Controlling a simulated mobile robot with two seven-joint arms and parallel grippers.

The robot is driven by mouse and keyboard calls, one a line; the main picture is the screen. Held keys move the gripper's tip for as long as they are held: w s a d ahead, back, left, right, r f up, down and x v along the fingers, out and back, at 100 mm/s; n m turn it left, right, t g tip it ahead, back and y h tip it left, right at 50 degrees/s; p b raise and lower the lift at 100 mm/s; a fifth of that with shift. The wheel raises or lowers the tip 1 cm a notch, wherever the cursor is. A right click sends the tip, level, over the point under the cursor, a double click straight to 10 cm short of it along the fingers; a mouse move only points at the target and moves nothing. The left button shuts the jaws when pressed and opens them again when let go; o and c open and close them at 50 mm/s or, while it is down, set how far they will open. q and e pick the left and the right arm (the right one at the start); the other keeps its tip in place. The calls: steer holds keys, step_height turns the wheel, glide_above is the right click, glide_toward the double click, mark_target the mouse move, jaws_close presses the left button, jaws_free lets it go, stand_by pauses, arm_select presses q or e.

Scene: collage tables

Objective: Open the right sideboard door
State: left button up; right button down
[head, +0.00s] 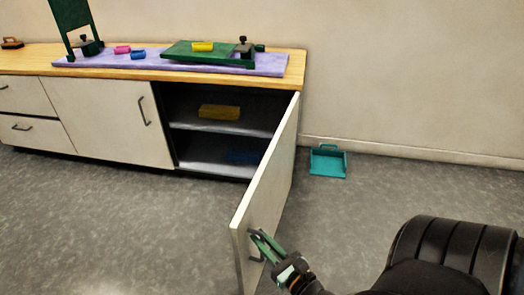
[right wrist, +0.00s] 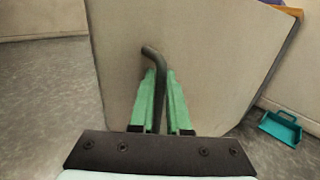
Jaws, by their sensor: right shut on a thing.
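The right sideboard door (head: 268,185) stands wide open, swung out toward me on its right-hand hinge side. It also fills much of the right wrist view (right wrist: 215,60). Its dark bar handle (right wrist: 153,55) passes between the green fingers of my right gripper (right wrist: 160,80), which is shut on it. In the head view my right gripper (head: 258,238) is at the door's near free edge. The sideboard (head: 303,72) has its right compartment exposed, with a yellow block (head: 219,112) on the shelf and a dim blue thing (head: 243,156) below. My left gripper is not in view.
The left door (head: 100,120) and the drawers (head: 22,95) are shut. A purple mat (head: 120,64) with green tools and small coloured pieces lies on top. A teal dustpan-like tray (head: 328,161) is on the floor right of the door. The floor (head: 120,230) in front is clear.

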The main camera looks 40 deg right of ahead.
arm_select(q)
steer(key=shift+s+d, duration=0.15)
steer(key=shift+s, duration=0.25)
arm_select(e)
steer(key=shift+s+d+r, duration=0.1)
steer(key=shift+s+d, duration=0.2)
steer(key=shift+d, duration=0.15)
steer(key=c, duration=0.9)
jaws_free()
steer(key=shift+a, duration=0.1)
arm_select(q)
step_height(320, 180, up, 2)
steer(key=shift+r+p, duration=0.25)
steer(key=shift+p, duration=0.85)
arm_select(e)
steer(key=s, duration=0.8)
steer(key=s+a, duration=0.1)
steer(key=s, duration=0.3)
steer(key=shift+s, duration=0.25)
